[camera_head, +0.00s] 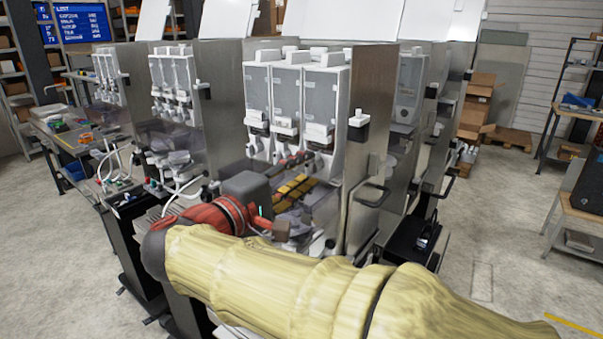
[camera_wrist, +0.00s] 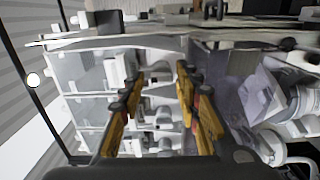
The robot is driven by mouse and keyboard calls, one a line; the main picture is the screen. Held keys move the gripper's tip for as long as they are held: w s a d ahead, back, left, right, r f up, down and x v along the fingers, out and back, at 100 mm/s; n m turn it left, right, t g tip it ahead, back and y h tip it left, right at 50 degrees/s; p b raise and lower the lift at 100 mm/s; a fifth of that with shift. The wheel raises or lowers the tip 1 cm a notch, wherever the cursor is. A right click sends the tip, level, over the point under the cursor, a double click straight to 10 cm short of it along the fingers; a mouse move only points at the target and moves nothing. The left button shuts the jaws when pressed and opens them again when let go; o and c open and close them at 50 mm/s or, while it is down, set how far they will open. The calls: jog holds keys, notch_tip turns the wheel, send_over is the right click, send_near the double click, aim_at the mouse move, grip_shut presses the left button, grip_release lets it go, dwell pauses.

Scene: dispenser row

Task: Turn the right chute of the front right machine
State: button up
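The front right machine (camera_head: 300,95) has three clear canisters side by side, with white chutes below them. Its right chute (camera_head: 319,134) is at the right end of the row, beside the steel side wall. My gripper (camera_head: 300,183) is in front of and below the chutes, its yellow fingers pointing into the machine. In the wrist view, my gripper (camera_wrist: 160,74) is open, with a clear gap between its fingers. The machine appears sideways there, with white chute parts (camera_wrist: 160,118) seen through and beyond the gap. I see no finger closed on a chute, and cannot tell whether one touches.
A steel side panel (camera_head: 370,95) with a small white box bounds the machine on the right. Clear crumpled bags (camera_wrist: 265,95) lie close by in the wrist view. Another machine (camera_head: 175,95) stands to the left. Open floor (camera_head: 500,220) lies at right.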

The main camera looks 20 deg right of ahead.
jog(key=shift+a+f, duration=0.1)
jog(key=shift+f, duration=0.2)
jog(key=shift+s+a, duration=0.15)
jog(key=v, duration=0.7)
jog(key=shift+s+a+r, duration=0.2)
jog(key=shift+r, duration=0.05)
